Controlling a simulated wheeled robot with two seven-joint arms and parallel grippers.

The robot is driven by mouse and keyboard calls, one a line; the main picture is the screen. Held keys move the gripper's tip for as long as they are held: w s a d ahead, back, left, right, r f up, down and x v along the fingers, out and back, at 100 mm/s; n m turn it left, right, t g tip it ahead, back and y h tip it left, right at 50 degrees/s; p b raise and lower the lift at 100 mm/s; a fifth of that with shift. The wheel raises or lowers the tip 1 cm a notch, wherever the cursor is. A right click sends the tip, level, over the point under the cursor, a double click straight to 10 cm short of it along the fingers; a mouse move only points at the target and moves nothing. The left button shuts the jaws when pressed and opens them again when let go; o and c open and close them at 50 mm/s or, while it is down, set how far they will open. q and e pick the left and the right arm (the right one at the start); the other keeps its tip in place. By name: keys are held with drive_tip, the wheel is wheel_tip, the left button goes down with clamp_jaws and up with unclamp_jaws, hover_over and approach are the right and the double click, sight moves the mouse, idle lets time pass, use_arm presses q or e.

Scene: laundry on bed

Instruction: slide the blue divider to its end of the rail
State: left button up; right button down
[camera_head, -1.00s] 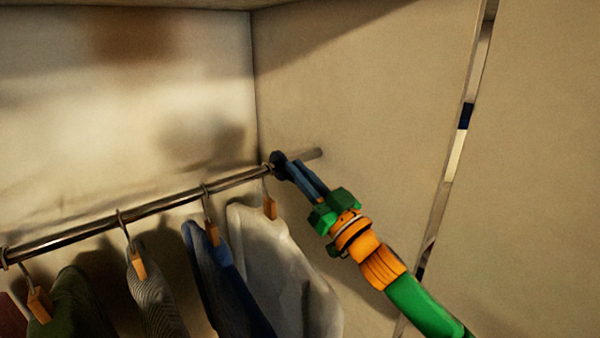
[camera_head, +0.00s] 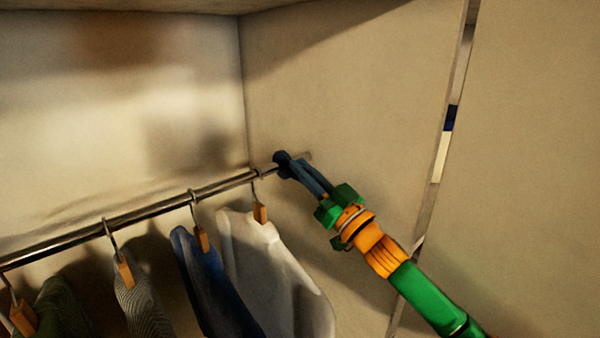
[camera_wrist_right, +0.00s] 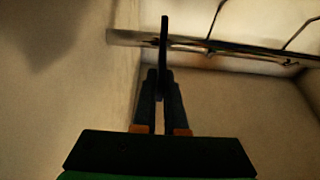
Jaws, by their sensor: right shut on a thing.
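The blue divider (camera_head: 281,158) is a small dark disc on the metal rail (camera_head: 150,208), close to the rail's right end by the side wall. In the right wrist view the divider (camera_wrist_right: 164,40) shows edge-on as a thin dark upright strip crossing the rail (camera_wrist_right: 240,52). My right gripper (camera_head: 289,167) reaches in from the lower right and is shut on the divider; its fingers (camera_wrist_right: 162,90) pinch the divider's lower part in the wrist view. The divider looks dark, so its blue is faint. My left gripper is not in view.
Several garments hang left of the divider; the nearest is a white one (camera_head: 270,260), then a blue one (camera_head: 205,285).

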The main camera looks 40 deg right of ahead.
drive_tip(key=c, duration=1)
unclamp_jaws()
drive_tip(key=shift+w, duration=0.1)
drive_tip(key=shift+o, duration=0.2)
drive_tip(key=shift+w+f, duration=0.1)
drive_tip(key=b+v, duration=0.2)
drive_tip(key=v, duration=0.5)
drive_tip(key=shift+b, duration=0.35)
